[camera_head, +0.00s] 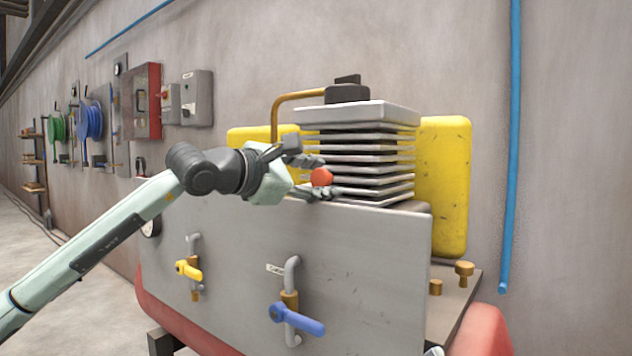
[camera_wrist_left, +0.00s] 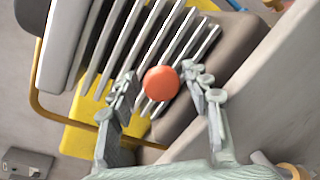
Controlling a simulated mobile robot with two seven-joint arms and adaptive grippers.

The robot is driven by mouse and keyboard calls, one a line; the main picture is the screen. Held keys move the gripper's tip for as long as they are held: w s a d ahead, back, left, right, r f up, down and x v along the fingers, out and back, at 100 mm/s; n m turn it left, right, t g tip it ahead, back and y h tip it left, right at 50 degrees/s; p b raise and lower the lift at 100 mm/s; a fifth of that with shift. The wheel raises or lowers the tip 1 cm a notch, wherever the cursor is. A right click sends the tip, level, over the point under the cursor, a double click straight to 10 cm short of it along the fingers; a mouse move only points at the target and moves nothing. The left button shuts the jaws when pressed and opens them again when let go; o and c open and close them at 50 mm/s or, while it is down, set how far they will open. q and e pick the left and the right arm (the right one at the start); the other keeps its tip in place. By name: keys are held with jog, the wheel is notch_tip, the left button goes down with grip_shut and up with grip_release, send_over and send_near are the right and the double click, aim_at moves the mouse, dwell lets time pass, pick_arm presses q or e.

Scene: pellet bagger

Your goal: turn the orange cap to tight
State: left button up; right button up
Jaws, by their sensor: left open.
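The orange cap (camera_head: 321,177) is a small round cap in front of the finned grey block (camera_head: 370,160), above the grey panel of the machine. It also shows in the left wrist view (camera_wrist_left: 161,83), near the middle. My left gripper (camera_head: 318,177) is open, with one finger above the cap and one below it in the head view. In the left wrist view the left gripper's (camera_wrist_left: 165,90) fingers stand on either side of the cap, with gaps visible between them and it. Whatever the cap sits on is hidden behind it. My right gripper does not show clearly.
The grey front panel (camera_head: 330,250) carries a yellow-handled valve (camera_head: 188,270) and a blue-handled valve (camera_head: 300,320) below the gripper. Yellow panels (camera_head: 445,185) stand behind the fins. A brass pipe (camera_head: 290,97) runs to the top. A blue pipe (camera_head: 512,150) climbs the wall at right.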

pick_arm(q)
jog(key=shift+d+f, duration=0.1)
jog(key=shift+f, duration=0.15)
